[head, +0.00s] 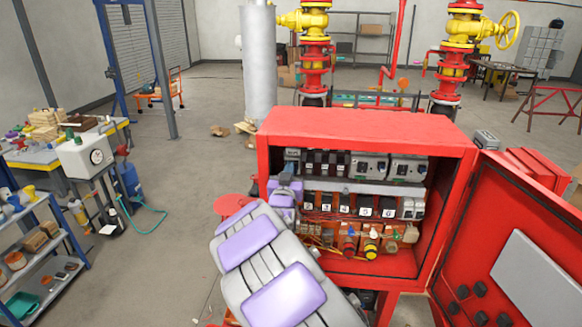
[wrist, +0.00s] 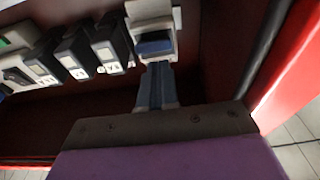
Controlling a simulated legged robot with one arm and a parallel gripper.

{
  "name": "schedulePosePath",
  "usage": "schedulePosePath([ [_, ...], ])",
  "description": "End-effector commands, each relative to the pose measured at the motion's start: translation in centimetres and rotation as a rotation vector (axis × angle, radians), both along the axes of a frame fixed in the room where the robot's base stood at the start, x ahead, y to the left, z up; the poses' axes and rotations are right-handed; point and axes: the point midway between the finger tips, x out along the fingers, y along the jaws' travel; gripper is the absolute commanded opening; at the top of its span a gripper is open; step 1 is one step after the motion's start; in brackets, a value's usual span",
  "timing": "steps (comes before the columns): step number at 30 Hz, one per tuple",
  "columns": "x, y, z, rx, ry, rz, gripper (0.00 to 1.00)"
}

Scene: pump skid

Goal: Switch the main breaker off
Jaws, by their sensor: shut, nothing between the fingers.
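The open red cabinet (head: 365,125) in the head view holds rows of breakers. My gripper (head: 285,186) is at the cabinet's left side, at the left end of the numbered breaker row. In the wrist view my gripper (wrist: 157,70) has its fingers together, with nothing between them. Straight ahead of the fingertips is a pale breaker (wrist: 152,14) with a dark blue lever (wrist: 154,44), apparently the main breaker. The tips are at or very close to the lever; I cannot tell whether they touch.
Numbered black breakers (wrist: 110,52) sit left of the pale one in the wrist view. The cabinet's red side wall (wrist: 285,70) is close on the right. In the head view the open cabinet door (head: 505,235) stands right, and a shelf cart (head: 45,255) stands left.

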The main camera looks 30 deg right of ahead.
Motion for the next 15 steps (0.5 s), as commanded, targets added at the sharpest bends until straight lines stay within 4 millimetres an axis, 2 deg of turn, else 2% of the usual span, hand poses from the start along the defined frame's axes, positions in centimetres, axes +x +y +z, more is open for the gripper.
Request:
schedulePosePath([
  [15, -2.9, 2.0, 0.2, -0.002, 0.0, 0.002, 0.0],
])
